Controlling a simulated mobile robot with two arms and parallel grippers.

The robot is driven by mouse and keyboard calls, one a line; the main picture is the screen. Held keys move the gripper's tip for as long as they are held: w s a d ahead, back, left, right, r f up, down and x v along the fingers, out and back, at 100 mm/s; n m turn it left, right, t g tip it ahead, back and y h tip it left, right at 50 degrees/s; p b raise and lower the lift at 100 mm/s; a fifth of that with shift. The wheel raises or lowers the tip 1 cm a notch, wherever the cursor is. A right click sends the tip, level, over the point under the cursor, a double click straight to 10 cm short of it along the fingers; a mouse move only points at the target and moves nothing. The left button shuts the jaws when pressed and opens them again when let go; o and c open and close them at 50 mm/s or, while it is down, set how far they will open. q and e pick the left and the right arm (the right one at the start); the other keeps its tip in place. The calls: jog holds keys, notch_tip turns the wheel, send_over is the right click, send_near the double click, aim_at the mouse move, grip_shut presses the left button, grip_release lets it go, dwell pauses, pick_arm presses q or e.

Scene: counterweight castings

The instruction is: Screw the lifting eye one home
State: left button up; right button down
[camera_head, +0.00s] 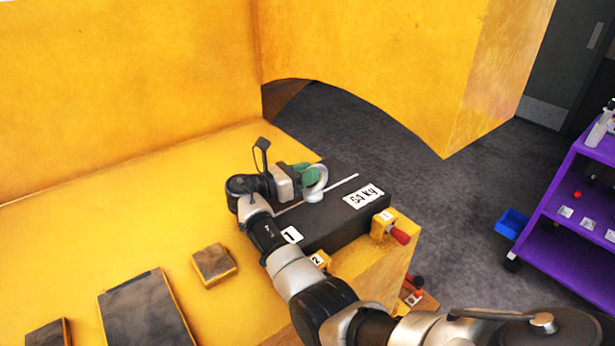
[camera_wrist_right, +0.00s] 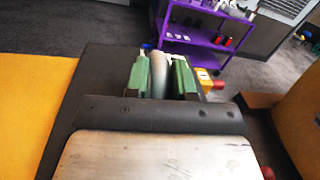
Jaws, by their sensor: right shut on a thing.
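Lifting eye one (camera_head: 319,190) is a pale grey ring standing upright on top of the casting, near a thin white line. My right gripper (camera_head: 306,174) has green fingers and is at the eye from the left. In the right wrist view the green fingers (camera_wrist_right: 159,80) are shut on the eye (camera_wrist_right: 158,68), one on each side. The foot of the eye is hidden there, so I cannot tell how deep its thread sits. My left gripper is not in view.
A yellow wall (camera_head: 120,90) stands behind. A purple shelf cart (camera_head: 570,215) stands right, beyond open grey floor.

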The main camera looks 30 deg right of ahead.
jog(key=c, duration=1.9)
grip_release()
jog(key=shift+g, duration=0.3)
jog(key=o, duration=0.9)
jog(key=shift+d, duration=0.1)
jog(key=shift+a+f, duration=0.1)
jog(key=shift+a, duration=0.45)
jog(key=a+b, duration=0.1)
jog(key=a, duration=0.2)
jog(key=a+b, duration=0.1)
jog(key=a, duration=0.2)
jog(key=a+b, duration=0.1)
jog(key=a, duration=0.2)
jog(key=shift+w, duration=0.4)
jog(key=shift+a, duration=0.4)
